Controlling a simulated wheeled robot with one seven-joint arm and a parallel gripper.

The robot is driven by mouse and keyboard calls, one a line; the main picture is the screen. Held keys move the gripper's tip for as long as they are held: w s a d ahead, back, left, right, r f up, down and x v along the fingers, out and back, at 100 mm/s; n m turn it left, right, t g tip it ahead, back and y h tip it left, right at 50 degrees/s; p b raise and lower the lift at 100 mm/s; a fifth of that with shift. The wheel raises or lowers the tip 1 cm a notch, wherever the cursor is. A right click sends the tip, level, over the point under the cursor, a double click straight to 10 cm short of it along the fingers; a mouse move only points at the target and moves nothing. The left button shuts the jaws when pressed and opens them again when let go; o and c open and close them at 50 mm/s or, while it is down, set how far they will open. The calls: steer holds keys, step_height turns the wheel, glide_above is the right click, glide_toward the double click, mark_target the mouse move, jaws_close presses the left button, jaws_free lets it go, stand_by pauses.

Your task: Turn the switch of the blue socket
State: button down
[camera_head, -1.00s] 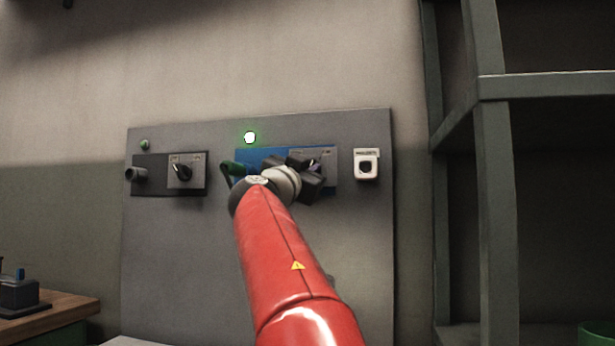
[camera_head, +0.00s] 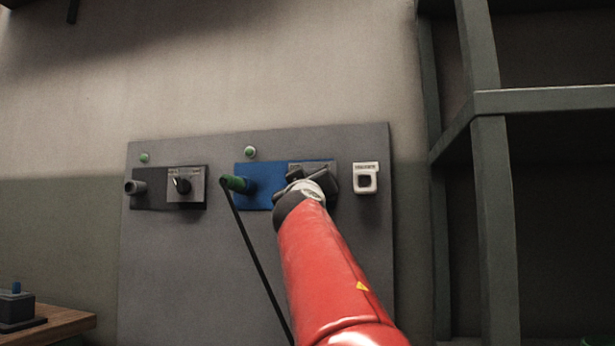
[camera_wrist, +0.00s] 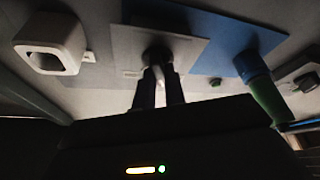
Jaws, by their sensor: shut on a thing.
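The blue socket (camera_head: 264,199) is on the grey wall panel, with a green plug (camera_head: 235,183) in it and a dark cable hanging down. Its grey switch plate (camera_head: 328,167) is at its right end, mostly behind my gripper (camera_head: 312,180). In the wrist view, the blue socket (camera_wrist: 218,32) and the pale switch plate (camera_wrist: 190,48) appear turned over. The dark switch knob (camera_wrist: 157,56) is between the fingertips of my gripper (camera_wrist: 158,82), which is shut on it. The knob's exact angle is hidden. The lamp (camera_head: 250,152) above the blue socket is dull green, unlit.
A dark socket with its own switch (camera_head: 183,184) is on the panel's left, under another unlit lamp (camera_head: 144,158). A white holder (camera_head: 365,178) is close to the right of the blue socket. A metal shelf (camera_head: 490,180) stands on the right, a wooden table (camera_head: 60,325) at lower left.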

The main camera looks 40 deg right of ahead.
steer(key=shift+r+n+y+p, duration=0.1)
steer(key=shift+n+y+p, duration=0.55)
steer(key=shift+n, duration=0.85)
steer(key=c, duration=1.5)
jaws_free()
steer(key=shift+o, duration=0.2)
steer(key=b+v, duration=0.3)
steer(key=v, duration=0.4)
steer(key=shift+s+a+f+b, duration=0.15)
steer(key=shift+s+f+b, duration=0.15)
steer(key=shift+b, duration=0.1)
